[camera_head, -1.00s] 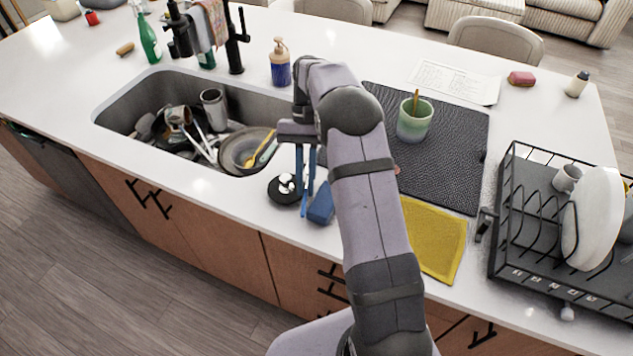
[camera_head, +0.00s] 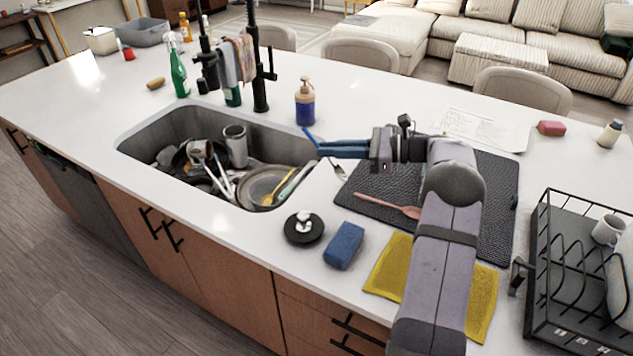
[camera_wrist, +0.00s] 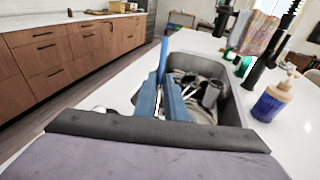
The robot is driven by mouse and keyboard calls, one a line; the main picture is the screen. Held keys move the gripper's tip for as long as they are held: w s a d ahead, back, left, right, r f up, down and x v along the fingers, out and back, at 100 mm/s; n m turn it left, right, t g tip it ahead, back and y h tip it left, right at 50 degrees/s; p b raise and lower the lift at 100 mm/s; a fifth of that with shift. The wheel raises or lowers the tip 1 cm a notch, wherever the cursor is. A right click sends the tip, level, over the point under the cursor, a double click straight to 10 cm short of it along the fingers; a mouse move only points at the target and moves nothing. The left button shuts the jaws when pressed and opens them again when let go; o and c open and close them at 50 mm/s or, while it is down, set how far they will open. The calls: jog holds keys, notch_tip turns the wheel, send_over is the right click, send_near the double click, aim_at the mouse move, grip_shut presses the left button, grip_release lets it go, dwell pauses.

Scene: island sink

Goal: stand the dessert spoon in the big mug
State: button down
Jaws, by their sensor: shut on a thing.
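My gripper (camera_head: 322,148) points left, level above the counter just right of the sink. Its blue fingers are shut on a slim blue-handled utensil, taken as the dessert spoon (camera_head: 310,136). The handle end sticks up past the fingertips and the metal head hangs below, tilted; its exact shape is too small to tell. In the wrist view the fingers (camera_wrist: 168,100) close around the blue handle (camera_wrist: 163,58). The green mug, likely the big mug, is hidden behind my arm in the head view and is outside the wrist view.
The sink (camera_head: 135,150) holds piled dishes. A soap bottle (camera_head: 305,105) stands behind my gripper. A black disc (camera_head: 303,228), blue sponge (camera_head: 344,245) and yellow cloth (camera_head: 388,270) lie in front. A pinkish spoon (camera_head: 395,208) lies on the dark mat (camera_head: 495,200). A dish rack (camera_head: 560,300) stands right.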

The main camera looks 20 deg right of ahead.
jog(key=s+d+r+m+t+h+b, duration=0.1)
jog(key=d+r+m+t+h, duration=0.3)
jog(key=d, duration=0.7)
jog(key=s+d+r+m+t+h+b, duration=0.1)
jog(key=d+r+m+t+h+b, duration=0.1)
jog(key=d, duration=0.9)
jog(key=s+d+r+m+t+h+b, duration=0.1)
jog(key=d+r+m+t+h+b, duration=0.1)
jog(key=d+r+m+t+h, duration=0.3)
jog(key=d+m+t+h, duration=0.1)
jog(key=d+t+h, duration=0.2)
jog(key=d+t, duration=0.2)
jog(key=shift+s+d+r, duration=0.3)
jog(key=shift+d, duration=0.35)
jog(key=shift+f, duration=0.15)
notch_tip(320, 180, down, 13)
jog(key=b, duration=1)
jog(key=shift+f, duration=0.2)
jog(key=shift+f+m+h, duration=0.1)
jog(key=shift+m+h, duration=0.2)
jog(key=shift+h, duration=0.1)
